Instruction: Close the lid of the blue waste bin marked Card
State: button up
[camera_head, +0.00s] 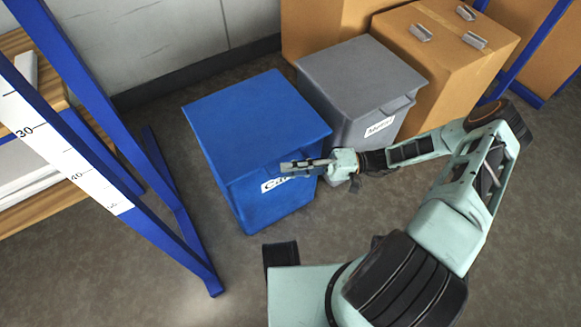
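The blue waste bin (258,205) stands on the floor left of centre, with a white label on its front. My gripper partly covers the label, and only its first letters show. Its blue lid (255,117) lies over the top and looks down, with no clear gap along the visible edges. My gripper (284,168) is at the front of the bin, just below the lid's front edge at the right. I cannot tell whether it touches the bin. The fingers are small and seen from above, so their opening is unclear. Nothing is seen in them.
A grey bin (355,75) with a label stands close at the right of the blue bin. Cardboard boxes (450,50) stand behind and to the right. A blue-framed shelf (150,225) with a white scale is at the left. Floor is clear in front of the blue bin.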

jog(key=shift+d, duration=0.1)
jog(key=w+d, duration=0.1)
jog(key=d, duration=1)
jog(key=shift+d+f, duration=0.35)
jog(key=shift+f, duration=0.05)
jog(key=shift+w, duration=0.15)
